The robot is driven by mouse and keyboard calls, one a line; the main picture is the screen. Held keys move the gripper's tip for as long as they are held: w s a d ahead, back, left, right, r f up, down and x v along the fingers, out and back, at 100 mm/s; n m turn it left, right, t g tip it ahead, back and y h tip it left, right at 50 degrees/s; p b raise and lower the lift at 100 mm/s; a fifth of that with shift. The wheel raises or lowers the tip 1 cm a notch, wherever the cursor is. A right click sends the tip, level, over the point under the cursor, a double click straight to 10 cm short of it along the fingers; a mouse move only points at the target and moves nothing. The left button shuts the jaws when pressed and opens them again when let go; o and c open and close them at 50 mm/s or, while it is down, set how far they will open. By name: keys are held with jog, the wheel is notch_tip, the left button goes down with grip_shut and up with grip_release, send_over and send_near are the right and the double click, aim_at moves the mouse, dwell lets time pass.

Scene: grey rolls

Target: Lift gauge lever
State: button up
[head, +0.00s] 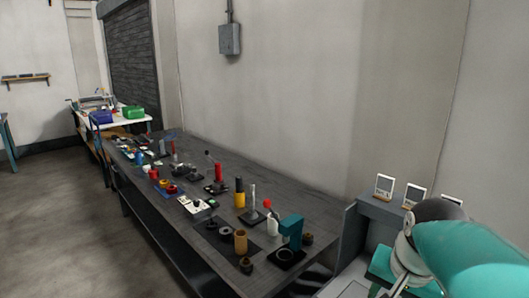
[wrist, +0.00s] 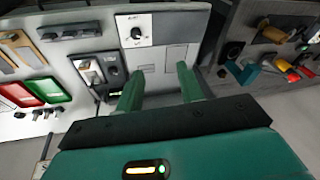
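My gripper (wrist: 159,72) shows in the wrist view as two green fingers held apart, with nothing between them. Beyond the fingertips is a light grey panel (wrist: 176,58) with a black knob on a white plate (wrist: 138,32). In the head view, a small lever-like piece with a red ball top (head: 268,204) stands near the front of the long table. A thin lever with a dark ball (head: 208,154) rises farther back beside a red cylinder (head: 218,172). I cannot tell which piece is the gauge lever. My gripper's fingers do not show in the head view.
The long dark table (head: 310,205) carries several parts, among them a teal bracket (head: 291,228) and a tan cylinder (head: 240,241). A grey cabinet (head: 378,212) with small framed cards stands at the right. Red (wrist: 18,94) and green (wrist: 42,89) trays show in the wrist view. Floor at left is clear.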

jog(key=s+a+f+n, duration=0.1)
jog(key=s+a+n, duration=0.1)
jog(key=s+a+f+n+t, duration=0.1)
jog(key=s+a+n, duration=0.1)
jog(key=a, duration=0.1)
jog(key=s+a+f+n+t, duration=0.1)
jog(key=s+a+n, duration=0.1)
jog(key=shift+a+n, duration=0.3)
jog(key=shift+a, duration=0.05)
jog(key=shift+c, duration=0.2)
jog(key=shift+s+a+f, duration=0.1)
jog(key=shift+f, duration=0.05)
jog(key=c, duration=0.8)
